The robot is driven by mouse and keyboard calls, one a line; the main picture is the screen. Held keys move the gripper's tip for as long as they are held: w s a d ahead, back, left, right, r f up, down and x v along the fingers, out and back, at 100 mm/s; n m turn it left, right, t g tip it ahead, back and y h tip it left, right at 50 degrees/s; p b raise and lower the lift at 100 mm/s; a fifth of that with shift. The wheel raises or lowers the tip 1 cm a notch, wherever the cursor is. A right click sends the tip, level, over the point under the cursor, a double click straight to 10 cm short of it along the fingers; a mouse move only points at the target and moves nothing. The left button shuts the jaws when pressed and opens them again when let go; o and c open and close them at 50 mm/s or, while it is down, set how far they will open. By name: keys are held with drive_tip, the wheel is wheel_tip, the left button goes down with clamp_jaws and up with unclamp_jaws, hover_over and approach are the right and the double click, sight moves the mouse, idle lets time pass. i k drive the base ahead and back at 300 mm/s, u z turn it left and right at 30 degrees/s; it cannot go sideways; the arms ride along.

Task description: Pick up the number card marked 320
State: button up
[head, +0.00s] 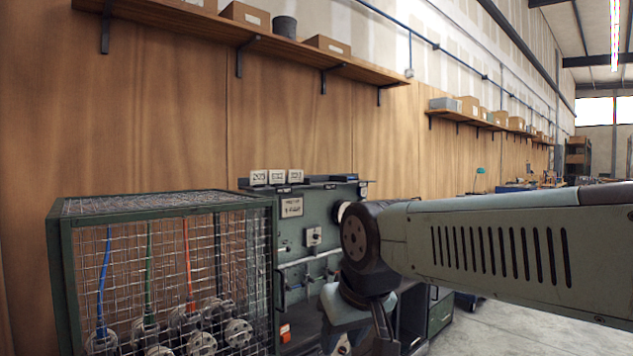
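Three small pale number cards stand in a row on top of the green cabinet (292,234): a left card (258,178), a middle card (277,177) and a right card (295,177). Each has a dark three-digit number, too small to read surely, so I cannot tell which is 320. My arm comes in from the right and bends down in front of the cabinet's right part. Its lower links run to the bottom edge, right of and below the cards. My gripper's fingers cannot be made out in this view.
A wire mesh cage (165,203) with coloured cables and round flanged parts stands left of the cabinet. A wooden shelf (215,25) with boxes hangs above. The space directly above the cards is clear. Open floor (490,325) shows at lower right.

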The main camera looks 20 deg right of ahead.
sight(295, 177)
drive_tip(key=u, duration=0.55)
drive_tip(key=i, duration=0.1)
drive_tip(key=z, duration=2.15)
drive_tip(key=i, duration=2)
drive_tip(key=u, duration=1.25)
drive_tip(key=i, duration=1.05)
drive_tip(key=z, duration=0.1)
